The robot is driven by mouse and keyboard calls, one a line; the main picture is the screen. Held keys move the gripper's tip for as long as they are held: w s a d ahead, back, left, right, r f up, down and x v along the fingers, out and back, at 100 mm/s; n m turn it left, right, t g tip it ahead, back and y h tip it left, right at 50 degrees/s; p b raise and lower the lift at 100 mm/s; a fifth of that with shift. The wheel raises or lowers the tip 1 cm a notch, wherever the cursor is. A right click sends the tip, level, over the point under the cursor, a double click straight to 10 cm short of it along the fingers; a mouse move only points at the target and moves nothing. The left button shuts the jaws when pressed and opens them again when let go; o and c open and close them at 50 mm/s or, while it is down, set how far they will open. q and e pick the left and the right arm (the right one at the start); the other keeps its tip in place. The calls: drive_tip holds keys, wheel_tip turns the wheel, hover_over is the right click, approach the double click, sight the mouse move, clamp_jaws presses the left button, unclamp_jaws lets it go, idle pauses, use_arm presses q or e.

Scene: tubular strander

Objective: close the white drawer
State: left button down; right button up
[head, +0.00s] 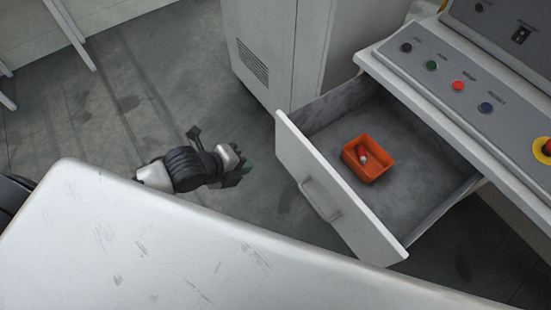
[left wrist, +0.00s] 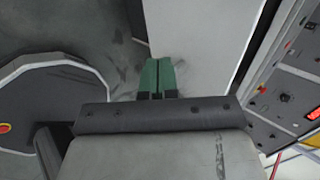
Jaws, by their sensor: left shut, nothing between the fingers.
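The white drawer (head: 352,222) stands pulled out from below the control panel in the head view. Its front has a bar handle (head: 320,200). An orange bin (head: 368,158) with a small red and white item in it sits inside. My left gripper (head: 246,167) is to the left of the drawer front, apart from it in the picture. Its green fingertips (left wrist: 157,74) are together and empty in the left wrist view. A pale flat panel shows just beyond them; I cannot tell if it is the drawer front. My right gripper is not in view.
A control panel (head: 445,78) with coloured buttons is above the drawer at the right. A pale grey cabinet (head: 262,45) with a vent stands behind the drawer. The grey floor (head: 150,95) around my left gripper looks clear.

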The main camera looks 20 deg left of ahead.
use_arm(q)
approach(288, 155)
drive_tip(key=x, duration=0.5)
drive_tip(key=shift+f, duration=0.55)
drive_tip(key=shift+w+d, duration=0.35)
drive_tip(key=shift+w, duration=0.1)
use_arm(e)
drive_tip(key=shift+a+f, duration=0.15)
